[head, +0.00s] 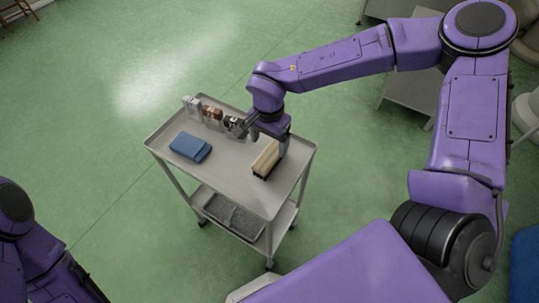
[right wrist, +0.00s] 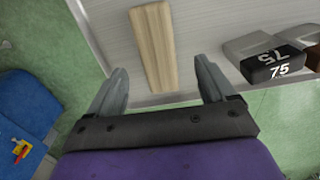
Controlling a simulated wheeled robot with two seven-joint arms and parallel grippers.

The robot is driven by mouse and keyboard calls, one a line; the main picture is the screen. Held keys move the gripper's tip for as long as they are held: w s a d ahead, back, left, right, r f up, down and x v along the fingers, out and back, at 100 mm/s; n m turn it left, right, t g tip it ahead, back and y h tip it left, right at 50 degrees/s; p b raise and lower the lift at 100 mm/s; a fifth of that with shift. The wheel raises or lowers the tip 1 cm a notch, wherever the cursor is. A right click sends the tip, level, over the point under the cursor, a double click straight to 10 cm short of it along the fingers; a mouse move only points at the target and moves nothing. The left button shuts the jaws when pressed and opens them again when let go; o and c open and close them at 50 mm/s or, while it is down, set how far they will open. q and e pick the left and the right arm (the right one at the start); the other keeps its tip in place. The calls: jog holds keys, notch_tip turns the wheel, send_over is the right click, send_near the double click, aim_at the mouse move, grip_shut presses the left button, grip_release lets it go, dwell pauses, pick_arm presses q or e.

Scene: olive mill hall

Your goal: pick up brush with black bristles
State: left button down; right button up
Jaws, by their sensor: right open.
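The brush (head: 266,159) lies on the top of the steel cart (head: 230,182), with its long pale wooden back facing up and a dark side below. In the right wrist view the wooden back of the brush (right wrist: 154,48) is just beyond the fingertips, roughly between their lines. My right gripper (head: 270,136) is over the cart by the brush; its fingers (right wrist: 162,78) are open and empty in the wrist view. The bristles are mostly hidden under the back. Of my left arm only purple links show at the lower left; its gripper is not visible.
A folded blue cloth (head: 190,147) lies left of the brush. Along the cart's back edge stand a whitish block (head: 192,106), a brown one (head: 212,114) and a black one marked 75 (right wrist: 277,68). A dark grey tray (head: 233,214) is on the lower shelf.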

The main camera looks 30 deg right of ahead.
aim_at(269, 155)
notch_tip(269, 155, down, 6)
jog(key=shift+s+a+r, duration=0.1)
jog(key=shift+r, duration=0.05)
jog(key=shift+s+f, duration=0.15)
jog(key=shift+f, duration=0.1)
jog(key=c, duration=1.1)
jog(key=shift+r, duration=0.1)
jog(key=shift+r, duration=0.2)
notch_tip(269, 155, up, 3)
jog(key=shift+a+f, duration=0.1)
jog(key=a+r, duration=0.1)
jog(key=s+a+r, duration=0.1)
jog(key=r, duration=0.1)
jog(key=s+a+r, duration=0.1)
jog(key=shift+a+r+b, duration=0.1)
jog(key=shift+r+b, duration=0.15)
jog(key=shift+b, duration=0.1)
jog(key=s+a+r, duration=0.1)
jog(key=a, duration=0.2)
jog(key=s+a+r+b, duration=0.1)
jog(key=s+a+r, duration=0.3)
jog(key=a, duration=0.1)
jog(key=shift+a+r, duration=0.1)
jog(key=shift+a, duration=0.25)
